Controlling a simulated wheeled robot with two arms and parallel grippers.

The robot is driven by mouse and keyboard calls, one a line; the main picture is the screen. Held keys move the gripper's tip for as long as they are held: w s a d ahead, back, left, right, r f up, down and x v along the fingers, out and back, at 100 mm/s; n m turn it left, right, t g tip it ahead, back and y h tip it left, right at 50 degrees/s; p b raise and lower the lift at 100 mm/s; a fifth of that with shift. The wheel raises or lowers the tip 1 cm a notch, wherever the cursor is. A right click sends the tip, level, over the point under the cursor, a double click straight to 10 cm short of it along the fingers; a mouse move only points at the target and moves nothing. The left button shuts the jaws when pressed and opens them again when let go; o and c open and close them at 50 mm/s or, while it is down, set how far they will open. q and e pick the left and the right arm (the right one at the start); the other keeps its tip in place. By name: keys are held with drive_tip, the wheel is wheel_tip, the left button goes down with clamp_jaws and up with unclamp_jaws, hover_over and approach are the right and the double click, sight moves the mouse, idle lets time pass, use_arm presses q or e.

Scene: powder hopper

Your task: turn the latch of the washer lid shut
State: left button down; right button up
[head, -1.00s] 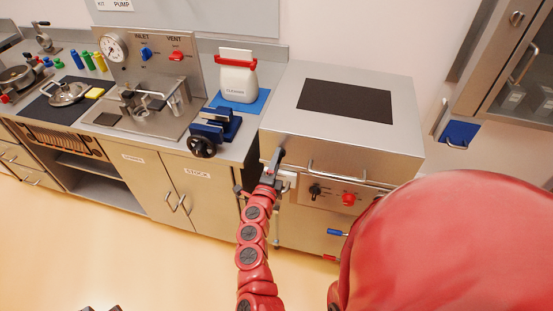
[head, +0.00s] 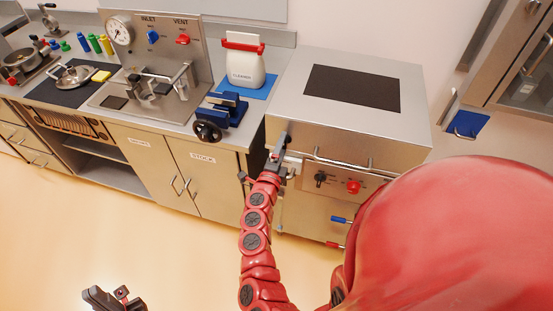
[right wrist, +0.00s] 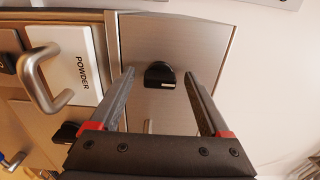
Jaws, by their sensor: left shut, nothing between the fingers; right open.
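The washer (head: 355,135) is the steel box with a black panel on top, right of the counter. In the right wrist view its latch, a black half-round knob (right wrist: 160,74) with a pale mark, sits on the steel lid front (right wrist: 195,45). My right gripper (right wrist: 159,76) is open, one finger on each side of the latch in that view. Gaps show beside it; contact cannot be told. In the head view the right gripper (head: 281,147) is at the washer's front left and hides the latch. My left gripper (head: 115,299) is shut and empty, low at the left, partly cut off.
The lid handle (head: 343,161) is right of my right gripper, above a black knob (head: 320,180) and red knob (head: 353,187). A white POWDER panel (right wrist: 80,72) with a metal pull (right wrist: 47,85) is close by. A blue vise (head: 222,112) stands on the counter's edge.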

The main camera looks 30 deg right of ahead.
drive_tip(key=b+v, duration=0.3)
drive_tip(key=v, duration=1.4)
drive_tip(key=shift+s, duration=0.1)
